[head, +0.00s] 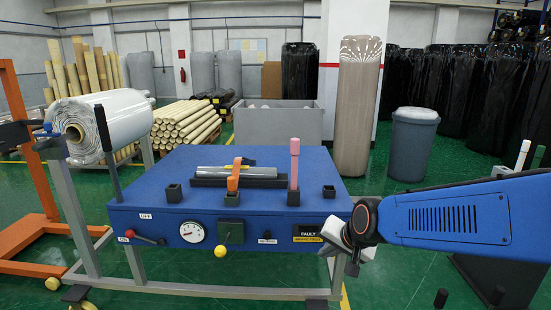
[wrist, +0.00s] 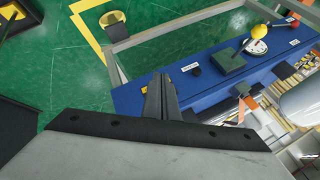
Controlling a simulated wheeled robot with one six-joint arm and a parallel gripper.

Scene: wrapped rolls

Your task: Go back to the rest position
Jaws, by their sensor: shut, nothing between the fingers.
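My gripper (wrist: 160,98) shows in the wrist view with its two dark fingers together and nothing between them. In the head view, my blue arm reaches in from the right and its pale wrist end is by the front right corner of the blue machine box (head: 160,205). The fingers are hard to make out there. The box carries a gauge (head: 192,232), a red-tipped lever (head: 147,239), a green block with a yellow ball (head: 221,251), an orange handle (head: 234,174) and a pink upright bar (head: 294,163). The gripper appears apart from these controls.
A white wrapped roll (head: 115,122) lies on a grey stand at the left, beside an orange frame (head: 15,100). A tall brown wrapped roll (head: 357,110) and a grey bin (head: 413,145) stand behind the box. Green floor (wrist: 60,60) is open in front.

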